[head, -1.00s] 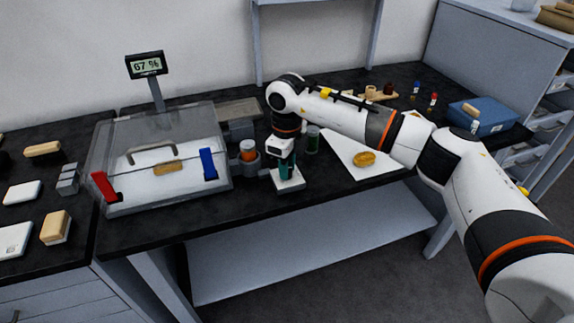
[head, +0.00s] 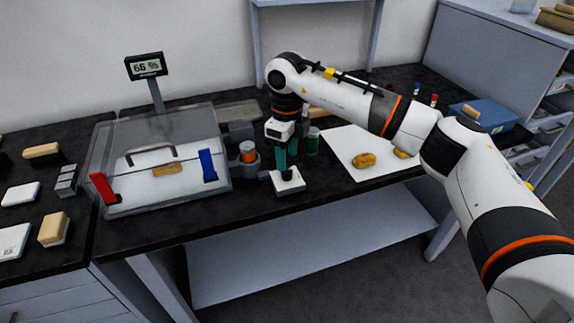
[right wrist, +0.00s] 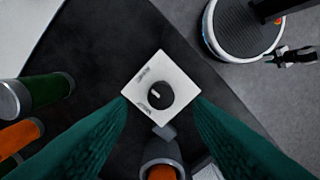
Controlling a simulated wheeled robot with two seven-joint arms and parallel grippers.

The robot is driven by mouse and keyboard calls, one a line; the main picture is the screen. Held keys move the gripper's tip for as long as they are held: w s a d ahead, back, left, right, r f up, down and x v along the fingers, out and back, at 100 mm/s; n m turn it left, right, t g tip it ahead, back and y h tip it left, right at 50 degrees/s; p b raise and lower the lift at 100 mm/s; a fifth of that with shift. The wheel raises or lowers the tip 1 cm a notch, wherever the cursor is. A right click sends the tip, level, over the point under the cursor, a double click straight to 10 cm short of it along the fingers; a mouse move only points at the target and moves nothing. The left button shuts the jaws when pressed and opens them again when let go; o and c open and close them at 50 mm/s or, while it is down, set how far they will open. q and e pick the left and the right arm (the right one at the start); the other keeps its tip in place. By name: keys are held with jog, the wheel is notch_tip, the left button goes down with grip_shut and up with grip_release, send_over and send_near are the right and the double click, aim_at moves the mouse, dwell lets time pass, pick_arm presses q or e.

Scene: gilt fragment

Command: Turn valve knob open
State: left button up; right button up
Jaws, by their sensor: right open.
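The valve knob (right wrist: 158,93) is a round black dial with a white mark on a white square block (right wrist: 133,90), with small labels too small to read. In the right wrist view the mark points towards the top, slightly left. In the head view the block (head: 288,187) stands at the front edge of the dark bench. My right gripper (head: 287,168) points straight down above it. Its two teal fingers are open, one to either side of the knob in the right wrist view (right wrist: 160,98), and nothing is between them. My left gripper is out of view.
A clear-lidded box (head: 120,195) with red and blue latches stands left of the knob, a display (head: 146,65) behind it. An orange-topped cylinder (head: 248,152) and a green vial (head: 312,141) stand close by. A white sheet (head: 345,148) with gold fragments lies to the right.

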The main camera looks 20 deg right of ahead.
aim_at(287, 170)
notch_tip(287, 170, up, 8)
jog(key=shift+b, duration=0.3)
jog(key=shift+f, duration=0.15)
